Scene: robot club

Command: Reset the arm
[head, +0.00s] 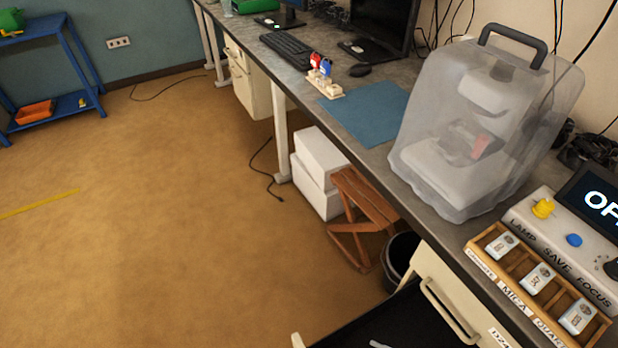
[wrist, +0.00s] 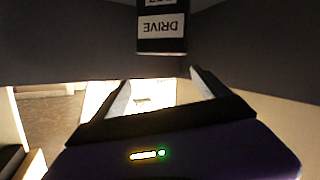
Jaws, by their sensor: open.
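My gripper (wrist: 160,80) shows in the wrist view, its two pale fingers spread apart with nothing between them. A dark block with a white label reading DRIVE (wrist: 161,27), upside down in the picture, is just beyond the fingertips, and I cannot tell how far. Dark surfaces close in on both sides of it. The gripper does not show clearly in the head view.
The workbench (head: 388,160) runs along the right, with a covered microscope (head: 480,130), a label tray (head: 510,272) and a control box (head: 572,240). Below are a wooden stool (head: 365,205), white boxes (head: 318,160) and a bin (head: 398,255).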

